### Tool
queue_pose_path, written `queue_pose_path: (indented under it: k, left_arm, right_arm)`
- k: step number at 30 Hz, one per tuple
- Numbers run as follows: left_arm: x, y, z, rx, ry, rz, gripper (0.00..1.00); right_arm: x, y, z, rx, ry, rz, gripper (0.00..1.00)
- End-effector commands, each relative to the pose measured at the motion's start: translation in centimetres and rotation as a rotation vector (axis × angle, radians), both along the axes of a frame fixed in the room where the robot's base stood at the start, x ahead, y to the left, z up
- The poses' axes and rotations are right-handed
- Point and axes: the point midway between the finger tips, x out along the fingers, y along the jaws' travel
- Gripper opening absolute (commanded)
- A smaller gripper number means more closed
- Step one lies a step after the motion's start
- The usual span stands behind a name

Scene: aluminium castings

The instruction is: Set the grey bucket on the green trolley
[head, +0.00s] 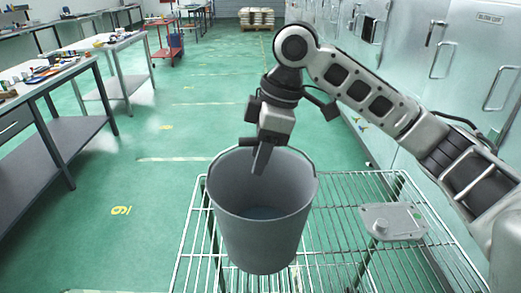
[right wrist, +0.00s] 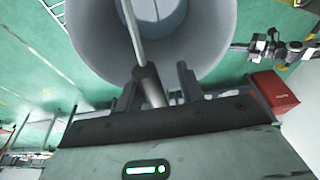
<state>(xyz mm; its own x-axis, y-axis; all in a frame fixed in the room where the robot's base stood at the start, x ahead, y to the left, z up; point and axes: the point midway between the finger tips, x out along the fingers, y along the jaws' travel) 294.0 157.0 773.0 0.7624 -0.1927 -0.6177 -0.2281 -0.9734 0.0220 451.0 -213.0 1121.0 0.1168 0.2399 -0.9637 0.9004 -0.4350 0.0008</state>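In the right wrist view the bucket (right wrist: 210,30) fills the top, and the dark handle grip (right wrist: 149,84) lies between the two fingers of my right gripper (right wrist: 158,88). A gap shows between the grip and the right-hand finger. No green trolley can be made out. My left gripper is not seen in the head view.
The wire rack (head: 345,222) carries a flat grey casting (head: 393,221) right of the bucket. Workbenches (head: 50,75) with small items line the left, metal cabinets (head: 455,75) the right. A red trolley (head: 165,45) stands far off. Green floor between is clear.

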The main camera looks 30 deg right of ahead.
Motion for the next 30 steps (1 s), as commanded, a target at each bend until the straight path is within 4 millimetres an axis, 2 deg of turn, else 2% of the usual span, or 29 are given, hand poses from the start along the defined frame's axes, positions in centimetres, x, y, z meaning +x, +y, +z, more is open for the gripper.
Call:
queue_pose_path:
  k: [5, 8, 11, 21, 30]
  left_arm:
    - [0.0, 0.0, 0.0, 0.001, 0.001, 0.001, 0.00]
    - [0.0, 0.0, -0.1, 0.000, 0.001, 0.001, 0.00]
    - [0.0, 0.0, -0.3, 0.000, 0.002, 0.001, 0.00]
    - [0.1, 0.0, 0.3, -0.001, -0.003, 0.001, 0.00]
    - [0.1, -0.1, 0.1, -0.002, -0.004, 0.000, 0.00]
  right_arm:
    - [0.0, 0.0, 0.3, 0.000, -0.001, 0.000, 0.38]
    - [0.0, -0.2, 1.1, 0.002, -0.004, -0.002, 0.38]
    - [-0.2, -0.6, 2.8, 0.002, -0.005, -0.001, 0.38]
    - [-1.1, -2.4, 10.0, 0.000, -0.005, -0.002, 0.38]
    - [-1.4, -2.9, 11.8, 0.000, -0.001, 0.000, 0.38]
